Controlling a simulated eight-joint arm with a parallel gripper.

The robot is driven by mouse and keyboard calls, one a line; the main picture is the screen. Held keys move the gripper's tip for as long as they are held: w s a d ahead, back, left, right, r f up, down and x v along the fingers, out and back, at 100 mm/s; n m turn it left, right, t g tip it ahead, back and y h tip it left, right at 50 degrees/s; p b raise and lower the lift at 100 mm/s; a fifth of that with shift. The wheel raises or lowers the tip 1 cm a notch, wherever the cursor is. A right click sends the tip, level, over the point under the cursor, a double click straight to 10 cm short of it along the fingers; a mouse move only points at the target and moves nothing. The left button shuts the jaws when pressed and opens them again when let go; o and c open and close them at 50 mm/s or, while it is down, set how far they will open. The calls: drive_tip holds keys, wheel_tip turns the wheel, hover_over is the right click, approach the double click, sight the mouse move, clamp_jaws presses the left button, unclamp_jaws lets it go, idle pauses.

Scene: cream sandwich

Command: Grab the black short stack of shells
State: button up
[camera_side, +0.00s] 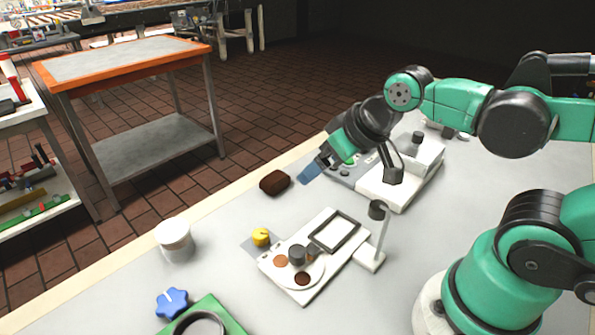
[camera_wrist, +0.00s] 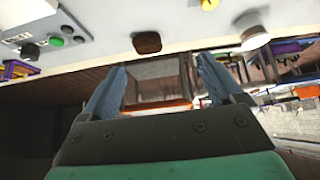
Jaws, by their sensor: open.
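A short dark cylinder (camera_side: 297,254), which may be the black stack of shells, stands on a round white disc (camera_side: 316,272) on a white fixture at the table's middle. Brown round pieces (camera_side: 303,279) lie beside it on the disc. Another dark cylinder (camera_side: 417,137) stands on the white machine behind my arm; I cannot tell for sure which one is the stack. My gripper (camera_side: 310,173) is above the far part of the table, apart from both cylinders. In the wrist view its blue fingers (camera_wrist: 160,78) are spread with nothing between them.
A dark brown block (camera_side: 274,182) lies near my gripper, also in the wrist view (camera_wrist: 147,42). A white jar (camera_side: 175,240), a yellow knob (camera_side: 261,236) and a blue knob (camera_side: 172,302) are left of the fixture. A post (camera_side: 383,235) rises at its right.

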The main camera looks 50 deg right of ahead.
drive_tip(key=n+g+y, duration=0.4)
drive_tip(key=n+y, duration=0.5)
drive_tip(key=n, duration=0.2)
hover_over(275, 176)
drive_tip(key=d, duration=0.3)
wheel_tip(275, 176, down, 5)
drive_tip(key=d+f+n+y, duration=0.1)
drive_tip(key=f, duration=0.1)
drive_tip(key=s+d+f+n+y, duration=0.1)
drive_tip(key=d+n, duration=0.1)
drive_tip(key=shift+f+n+g, duration=0.3)
drive_tip(key=shift+f, duration=0.05)
drive_tip(key=shift+d+f+n+y, duration=0.2)
drive_tip(key=shift+f+n+y, duration=0.1)
drive_tip(key=shift+y, duration=0.1)
drive_tip(key=shift+a+f, duration=0.1)
drive_tip(key=shift+f, duration=0.1)
drive_tip(key=shift+x, duration=2.65)
clamp_jaws()
drive_tip(key=shift+r, duration=0.1)
